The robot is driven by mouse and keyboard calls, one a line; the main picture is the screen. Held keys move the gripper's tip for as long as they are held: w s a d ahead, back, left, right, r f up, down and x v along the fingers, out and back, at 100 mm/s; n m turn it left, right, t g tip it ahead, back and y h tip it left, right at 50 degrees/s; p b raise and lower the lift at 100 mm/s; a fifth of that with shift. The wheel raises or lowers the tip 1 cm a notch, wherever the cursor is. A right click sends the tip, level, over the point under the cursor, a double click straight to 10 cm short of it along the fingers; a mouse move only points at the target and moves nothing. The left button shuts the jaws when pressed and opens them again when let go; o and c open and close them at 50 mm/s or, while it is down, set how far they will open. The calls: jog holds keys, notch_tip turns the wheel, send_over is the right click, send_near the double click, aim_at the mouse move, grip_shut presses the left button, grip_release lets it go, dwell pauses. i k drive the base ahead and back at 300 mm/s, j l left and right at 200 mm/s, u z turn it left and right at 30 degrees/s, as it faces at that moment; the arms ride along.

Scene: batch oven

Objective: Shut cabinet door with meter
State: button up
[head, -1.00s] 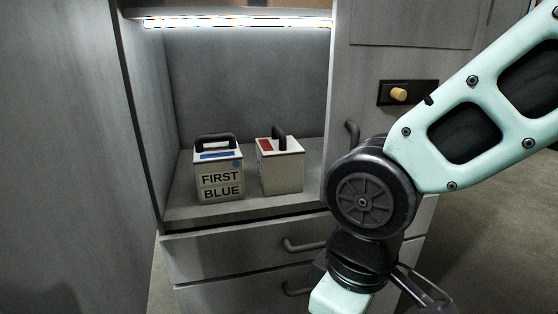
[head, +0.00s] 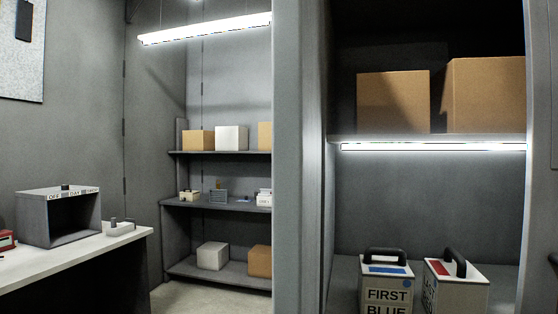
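The cabinet (head: 430,215) is open at the right, and I see into its lit compartment. A tall grey upright panel (head: 290,150) stands at its left side; it looks like the open door seen at a steep angle. Two white boxes with black handles stand on the cabinet's lower shelf. The left box (head: 386,282) has a blue patch on top and reads FIRST BLUE. The right box (head: 458,286) has a red patch on top. Their bottoms are cut off by the frame. I cannot tell which is the meter. My gripper is not in view.
Cardboard boxes (head: 393,102) sit on the cabinet's upper shelf above a light strip (head: 430,147). Left of the panel, wall shelves (head: 222,203) hold boxes and small items. A white-topped bench (head: 60,262) with a grey open box (head: 60,216) stands at the far left.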

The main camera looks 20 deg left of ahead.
aim_at(296, 78)
jog(key=k+j, duration=0.15)
jog(key=j, duration=0.25)
jog(key=k+j, duration=0.1)
jog(key=j, duration=0.25)
jog(key=k+j, duration=0.15)
jog(key=j, duration=0.25)
jog(key=k+j, duration=0.15)
jog(key=j, duration=0.2)
